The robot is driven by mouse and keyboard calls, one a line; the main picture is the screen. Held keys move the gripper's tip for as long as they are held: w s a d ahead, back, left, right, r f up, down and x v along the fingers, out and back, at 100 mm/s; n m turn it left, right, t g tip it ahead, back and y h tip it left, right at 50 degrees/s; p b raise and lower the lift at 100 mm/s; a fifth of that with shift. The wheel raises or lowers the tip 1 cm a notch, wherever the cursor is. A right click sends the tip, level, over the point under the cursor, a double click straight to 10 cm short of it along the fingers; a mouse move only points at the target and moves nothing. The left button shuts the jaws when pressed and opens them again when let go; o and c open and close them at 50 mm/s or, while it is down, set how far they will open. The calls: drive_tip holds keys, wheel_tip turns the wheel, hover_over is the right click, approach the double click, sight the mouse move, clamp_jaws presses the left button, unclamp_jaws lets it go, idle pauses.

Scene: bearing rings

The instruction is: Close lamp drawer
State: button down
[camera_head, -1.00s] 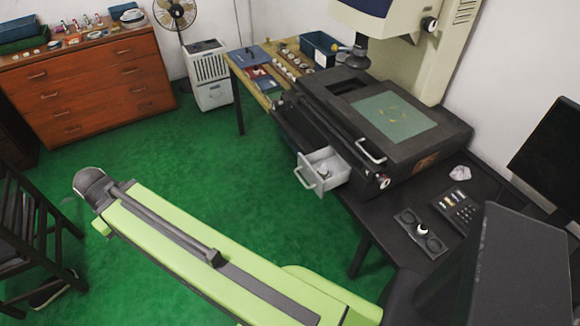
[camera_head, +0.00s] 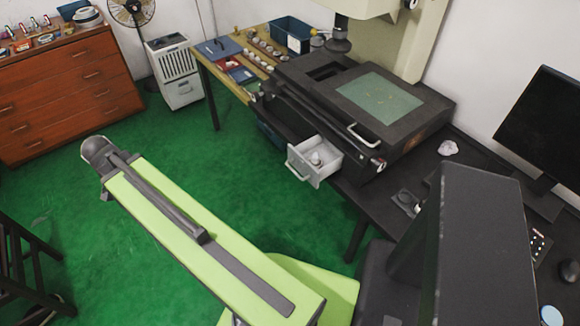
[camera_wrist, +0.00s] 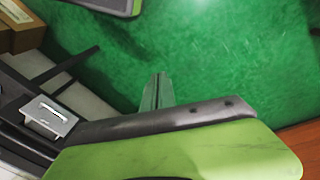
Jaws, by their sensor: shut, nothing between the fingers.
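The lamp drawer (camera_head: 315,162) is a small light-grey drawer. It stands pulled out from the front of the black measuring machine (camera_head: 355,110), with a handle on its front and a small pale object inside. In the wrist view a light-grey drawer front with a handle (camera_wrist: 48,116) shows at the left. My gripper (camera_wrist: 157,92) shows in the wrist view as narrow grey fingers, shut and empty, over the green floor. It is right of the drawer front there and apart from it. The head view shows my green arm, but I cannot make out the fingers there.
A black desk (camera_head: 415,185) carries the machine and a monitor (camera_head: 540,125). A wooden bench (camera_head: 235,80) with small parts adjoins it. A brown dresser (camera_head: 70,95) and a white cabinet (camera_head: 175,75) stand behind. The green floor (camera_head: 230,170) before the drawer is open.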

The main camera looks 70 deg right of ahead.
drive_tip(key=s+d+m+g+b, duration=0.1)
drive_tip(key=s+d+m, duration=0.3)
drive_tip(key=d+m, duration=0.3)
drive_tip(key=s+d+m+g, duration=0.1)
drive_tip(key=s+d+m, duration=0.4)
drive_tip(key=d, duration=0.5)
drive_tip(key=m+g+b, duration=0.2)
drive_tip(key=m+g, duration=0.2)
drive_tip(key=m, duration=1.3)
approach(289, 166)
drive_tip(key=b+x, duration=0.5)
drive_tip(key=s+r+b+x, duration=0.1)
drive_tip(key=b+x, duration=0.1)
drive_tip(key=x, duration=0.1)
drive_tip(key=shift+s+d, duration=0.15)
drive_tip(key=shift+d, duration=0.1)
drive_tip(key=shift+s+d+f+b, duration=0.15)
drive_tip(key=shift+s+f+b, duration=0.2)
drive_tip(key=shift+s+b, duration=0.1)
drive_tip(key=shift+w+d, duration=0.1)
